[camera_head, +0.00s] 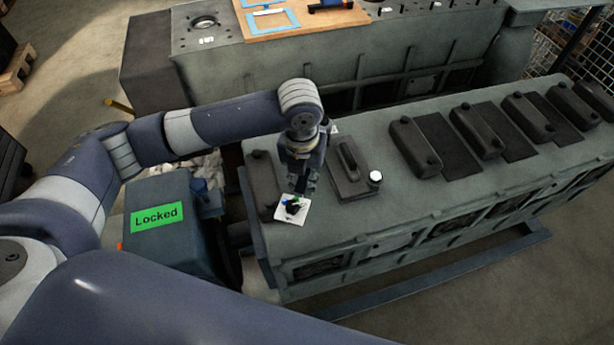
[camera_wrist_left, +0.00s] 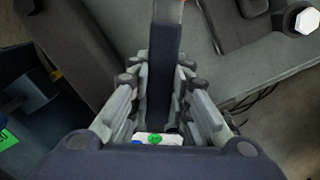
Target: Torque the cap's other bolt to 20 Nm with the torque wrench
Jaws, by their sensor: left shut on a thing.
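My left gripper (camera_head: 303,184) reaches down over the near left end of the grey engine block. In the left wrist view my left gripper (camera_wrist_left: 163,72) is shut on a straight dark bar, likely the torque wrench (camera_wrist_left: 163,45), with an orange spot at its far end. A small white piece with green and blue marks (camera_wrist_left: 155,139) shows between the finger bases. In the head view a white square with a black shape on it (camera_head: 292,208) is just below the gripper. I cannot make out the cap's bolt under the tool. My right gripper is out of view.
Several dark covers (camera_head: 414,146) line the grey block (camera_head: 385,210). A white-topped round piece (camera_head: 375,177) stands beside a dark plate with a handle-like bar (camera_head: 350,165). A box marked "Locked" (camera_head: 157,217) is at the left. A wooden board (camera_head: 300,22) lies on the rear block.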

